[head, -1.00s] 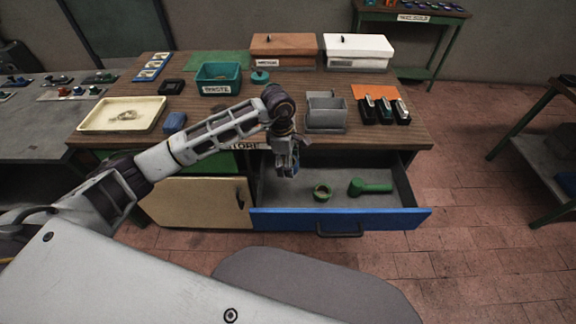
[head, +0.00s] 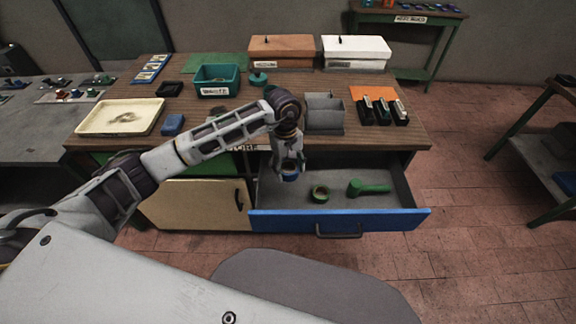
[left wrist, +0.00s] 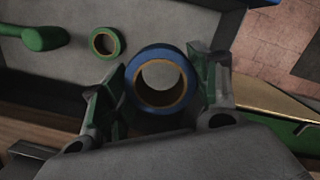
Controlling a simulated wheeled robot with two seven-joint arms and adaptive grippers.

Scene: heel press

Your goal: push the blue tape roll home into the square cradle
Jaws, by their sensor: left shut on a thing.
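My left gripper (head: 290,168) is shut on the blue tape roll (head: 290,177) and holds it over the back left part of the open drawer. In the left wrist view the blue roll (left wrist: 160,78) sits between the two fingers of the gripper (left wrist: 165,88), its round hole facing the camera. A grey square-walled holder (head: 325,112), perhaps the square cradle, stands on the bench top to the right of the gripper, apart from it. Its inside is mostly hidden. My right gripper is in neither view.
The open drawer (head: 340,218) holds a green tape roll (head: 319,194) and a green tool (head: 368,188). A cream tray (head: 100,128), a blue block (head: 173,124) and a teal bin (head: 217,90) are on the bench.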

